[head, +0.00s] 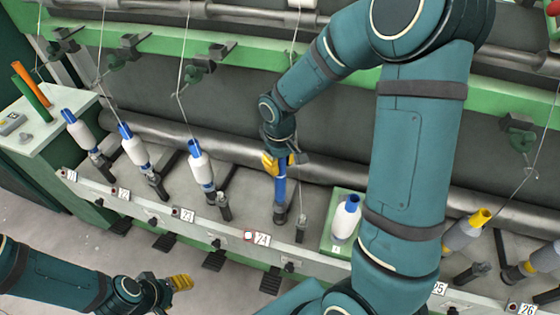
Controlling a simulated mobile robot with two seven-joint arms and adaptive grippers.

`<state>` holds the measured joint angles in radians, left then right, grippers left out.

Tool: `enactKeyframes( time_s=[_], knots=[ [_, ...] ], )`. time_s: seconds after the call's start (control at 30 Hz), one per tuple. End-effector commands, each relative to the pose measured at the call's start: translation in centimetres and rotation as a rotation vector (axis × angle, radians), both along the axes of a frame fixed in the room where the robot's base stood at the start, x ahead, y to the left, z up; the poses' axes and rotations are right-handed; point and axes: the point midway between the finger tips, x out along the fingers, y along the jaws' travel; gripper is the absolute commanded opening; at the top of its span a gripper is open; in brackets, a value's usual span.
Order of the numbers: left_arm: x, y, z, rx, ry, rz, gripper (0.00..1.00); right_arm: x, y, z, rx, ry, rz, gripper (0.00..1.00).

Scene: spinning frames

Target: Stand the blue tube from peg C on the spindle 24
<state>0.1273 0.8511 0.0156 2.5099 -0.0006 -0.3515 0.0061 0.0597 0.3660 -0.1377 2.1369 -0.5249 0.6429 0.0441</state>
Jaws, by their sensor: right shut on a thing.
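The blue tube (281,191) is upright in my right gripper (279,166), whose yellow fingers are shut on its upper end. The tube's lower end is at the dark base of spindle 24 (280,217), behind the number plate 24 (262,239). I cannot tell whether the tube is fully down on the spindle. The spindle's shaft is not visible. My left gripper (181,283) is low at the left, in front of the rail and away from the tube; its yellow fingers are small and seen from the side. Peg C is not identifiable.
White bobbins on blue tubes stand to the left, the nearest at 23 (201,168). A green box (343,199) with a white bobbin (346,218) stands right of the spindle. A side table (62,132) holds orange and green tubes. Threads hang above; my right arm hides part of the rail.

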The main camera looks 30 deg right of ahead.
Motion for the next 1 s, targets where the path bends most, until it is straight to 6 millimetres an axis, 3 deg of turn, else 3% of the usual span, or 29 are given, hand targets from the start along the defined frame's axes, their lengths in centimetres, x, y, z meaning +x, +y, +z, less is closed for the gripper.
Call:
enactKeyframes(
  time_s=[0.5, 1.0],
  knots=[
    [0.0, 0.0, -2.3, 0.0, 0.0, -0.003, 0.54, 0.0, 0.0, -2.8, 0.0, 0.0, 0.0, 0.0],
    [0.1, 0.0, -2.4, 0.001, -0.002, -0.002, 0.54, 0.0, 0.0, -3.0, 0.0, 0.0, 0.0, 0.0]
  ],
)
